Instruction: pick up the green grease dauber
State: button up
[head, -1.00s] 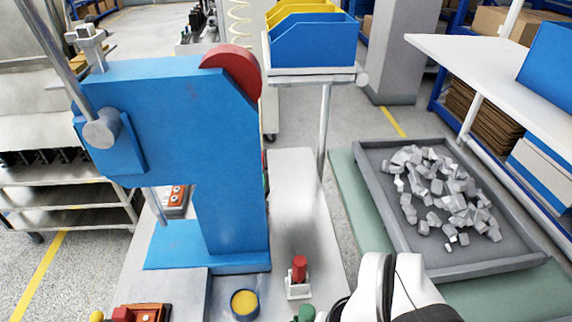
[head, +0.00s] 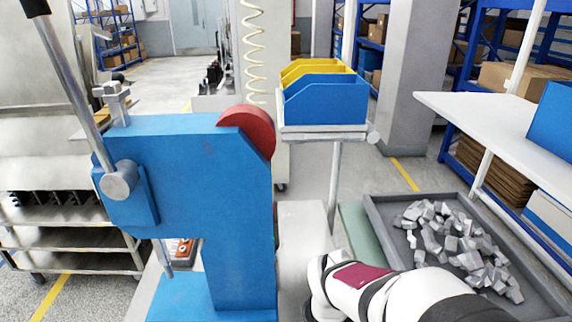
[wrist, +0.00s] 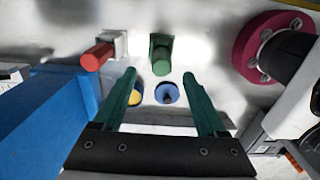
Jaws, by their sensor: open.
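The green grease dauber (wrist: 161,58) shows in the wrist view at the upper middle, its round end towards me and a darker green block behind it. My gripper (wrist: 160,77) is open, its two green fingers spread to either side below the dauber in the picture. The dauber lies in line with the gap, and I see no finger touching it. In the head view neither the dauber nor my gripper's fingers are visible; only my white arm shows at the lower right.
In the wrist view a red dauber (wrist: 97,56) in a white holder is at left, with a blue round pot (wrist: 167,93) and a yellow-topped pot (wrist: 136,97) between the fingers. A blue press (head: 190,170) stands left; a grey tray (head: 377,213) of metal pieces is right.

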jog(key=f, duration=0.9)
jog(key=shift+s+a+f, duration=0.1)
jog(key=shift+s+a, duration=0.1)
jog(key=shift+a, duration=0.05)
grip_shut()
